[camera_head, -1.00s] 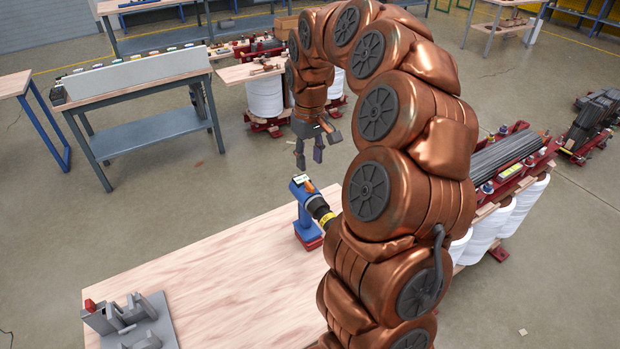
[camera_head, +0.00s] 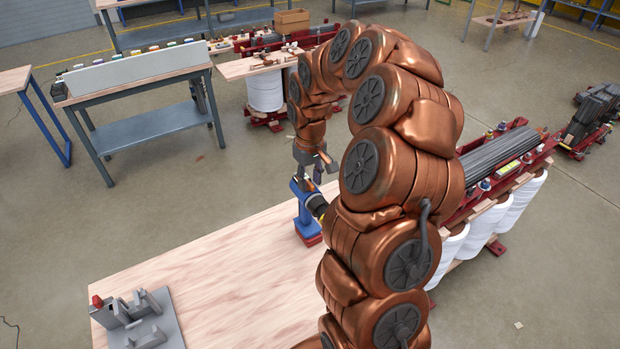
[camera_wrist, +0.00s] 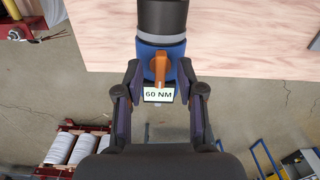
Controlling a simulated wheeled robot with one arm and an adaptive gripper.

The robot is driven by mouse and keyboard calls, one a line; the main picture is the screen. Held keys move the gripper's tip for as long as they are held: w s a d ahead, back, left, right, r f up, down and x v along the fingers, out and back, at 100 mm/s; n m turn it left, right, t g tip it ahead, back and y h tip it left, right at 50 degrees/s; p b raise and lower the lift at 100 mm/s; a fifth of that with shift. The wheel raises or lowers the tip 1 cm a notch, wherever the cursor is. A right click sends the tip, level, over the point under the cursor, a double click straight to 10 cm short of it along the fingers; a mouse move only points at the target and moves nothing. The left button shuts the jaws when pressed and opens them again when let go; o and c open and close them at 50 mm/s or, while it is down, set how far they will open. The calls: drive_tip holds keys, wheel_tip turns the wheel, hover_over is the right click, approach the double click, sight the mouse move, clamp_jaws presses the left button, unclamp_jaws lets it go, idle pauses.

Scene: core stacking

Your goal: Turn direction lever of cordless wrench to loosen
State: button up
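The cordless wrench (camera_head: 305,215) stands upright on the wooden table near its far edge, with a blue body and a red base. In the wrist view its blue body (camera_wrist: 147,49) shows from above with a dark cylindrical nose. The orange direction lever (camera_wrist: 160,66) sits on top, beside a "60 NM" label (camera_wrist: 158,95). My gripper (camera_wrist: 160,84) is open, with one finger on each side of the lever and label; no contact with the lever shows. In the head view my gripper (camera_head: 312,180) is at the wrench's top and partly hides it.
A grey fixture (camera_head: 140,318) with a red part stands at the table's near left corner. The table's middle (camera_head: 225,275) is clear. A rack with a dark bundle and white drums (camera_head: 480,232) stands right of the table.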

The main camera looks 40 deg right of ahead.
sight(310, 183)
clamp_jaws()
drive_tip(key=shift+f+m+b, duration=0.2)
drive_tip(key=shift+m+b, duration=0.9)
drive_tip(key=shift+b, duration=1.2)
drive_tip(key=shift+r+m+b, duration=0.1)
drive_tip(key=shift+m+b, duration=1.3)
drive_tip(key=shift+b, duration=0.8)
drive_tip(key=shift+r+m+b, duration=0.1)
drive_tip(key=shift+m+b, duration=1.5)
drive_tip(key=shift+b, duration=0.2)
unclamp_jaws()
wheel_tip(310, 183, up, 12)
